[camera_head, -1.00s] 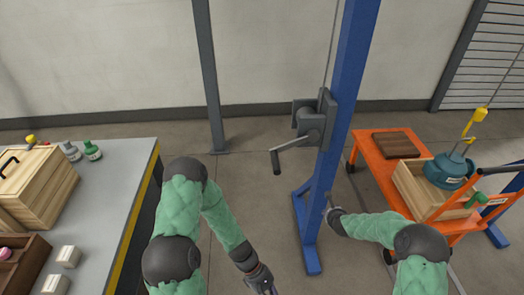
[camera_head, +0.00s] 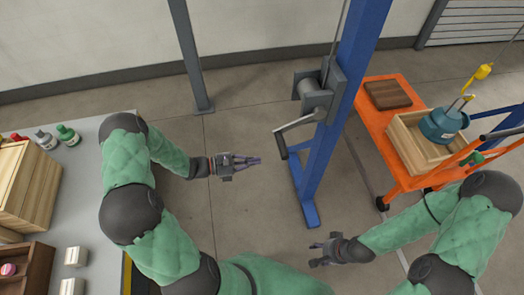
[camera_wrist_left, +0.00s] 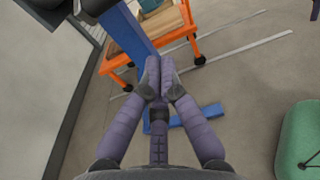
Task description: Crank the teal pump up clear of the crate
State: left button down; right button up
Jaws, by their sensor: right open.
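The teal pump (camera_head: 443,125) sits at the right end of the wooden crate (camera_head: 427,166), its lower part hidden by the crate wall. A yellow hook block (camera_head: 484,72) hangs above it on a line. The winch (camera_head: 314,92) is on the blue mast (camera_head: 350,70), its crank handle (camera_head: 283,146) pointing down to the left. My left gripper (camera_head: 258,161) is left of the handle, apart from it. Its fingertips (camera_wrist_left: 160,75) come together in the left wrist view with nothing between them. My right gripper (camera_head: 314,253) is open and empty, low in front of the mast foot.
The orange cart (camera_head: 378,122) carries the crate and a dark wooden board (camera_head: 388,94). A grey post (camera_head: 190,60) stands behind my left gripper. A grey bench (camera_head: 95,210) with boxes and bottles is at left. The floor between bench and mast is clear.

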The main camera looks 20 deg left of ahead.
pick_arm(q)
jog(key=b+x, duration=0.2)
jog(key=x, duration=0.7)
jog(key=shift+s+a+r, duration=0.1)
jog(key=shift+r, duration=0.85)
jog(key=shift+s+a+r, duration=0.1)
jog(key=shift+s+r, duration=0.05)
jog(key=shift+r, duration=0.8)
notch_tip(320, 180, up, 10)
jog(key=s+a+g+y+p, duration=0.1)
jog(key=a+g+y+p, duration=0.1)
jog(key=p, duration=1.3)
jog(key=shift+a+r+g+y+p, duration=0.25)
jog(key=shift+g+y, duration=0.25)
jog(key=shift+y, duration=0.7)
jog(key=shift+s, duration=0.2)
